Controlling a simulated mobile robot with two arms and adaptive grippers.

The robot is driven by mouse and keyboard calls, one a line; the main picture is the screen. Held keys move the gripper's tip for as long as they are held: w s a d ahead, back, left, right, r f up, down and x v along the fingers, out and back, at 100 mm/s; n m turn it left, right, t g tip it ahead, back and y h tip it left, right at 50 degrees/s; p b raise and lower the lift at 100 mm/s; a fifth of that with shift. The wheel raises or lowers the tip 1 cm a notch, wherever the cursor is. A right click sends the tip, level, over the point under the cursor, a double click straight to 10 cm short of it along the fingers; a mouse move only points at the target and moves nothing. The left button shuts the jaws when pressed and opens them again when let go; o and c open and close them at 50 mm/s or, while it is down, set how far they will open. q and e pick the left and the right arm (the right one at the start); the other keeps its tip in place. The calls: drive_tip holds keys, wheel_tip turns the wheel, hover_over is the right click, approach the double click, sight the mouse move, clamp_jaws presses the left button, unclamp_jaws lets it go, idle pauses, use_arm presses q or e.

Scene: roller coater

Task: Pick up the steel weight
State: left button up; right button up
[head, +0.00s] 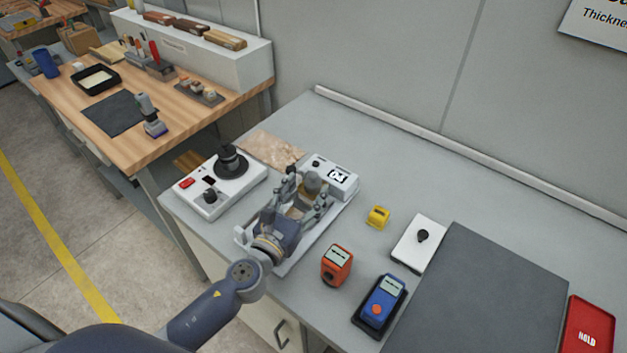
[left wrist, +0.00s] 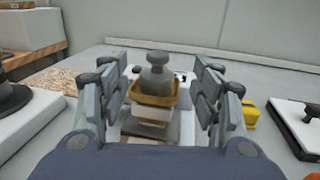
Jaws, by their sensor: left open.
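The steel weight (left wrist: 156,74) is a grey knobbed cylinder in the left wrist view. It stands upright in a tan-yellow holder (left wrist: 153,92) on a pale block. In the head view the weight (head: 311,184) shows partly behind my gripper. My left gripper (head: 304,190) is open. In the left wrist view its two fingers (left wrist: 154,88) stand on either side of the weight and holder, with a visible gap on each side. My right gripper is not in view.
A white device with a black knob (head: 220,190) stands left of my gripper, and a white box with a display (head: 341,177) behind it. A yellow block (head: 378,217), an orange meter (head: 336,266) and a blue meter (head: 382,302) stand to the right. The back right bench is clear.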

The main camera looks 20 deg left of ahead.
sight(310, 179)
use_arm(q)
drive_tip(key=w, duration=0.2)
drive_tip(key=w+r+p, duration=0.1)
drive_tip(key=w, duration=0.1)
drive_tip(key=shift+w+d, duration=0.1)
drive_tip(key=shift+d, duration=0.1)
drive_tip(key=shift+w, duration=0.35)
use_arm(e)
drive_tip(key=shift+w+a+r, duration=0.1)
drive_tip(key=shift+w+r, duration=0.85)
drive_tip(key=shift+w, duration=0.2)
use_arm(q)
drive_tip(key=shift+s, duration=0.1)
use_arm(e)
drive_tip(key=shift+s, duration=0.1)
use_arm(q)
drive_tip(key=c, duration=1.4)
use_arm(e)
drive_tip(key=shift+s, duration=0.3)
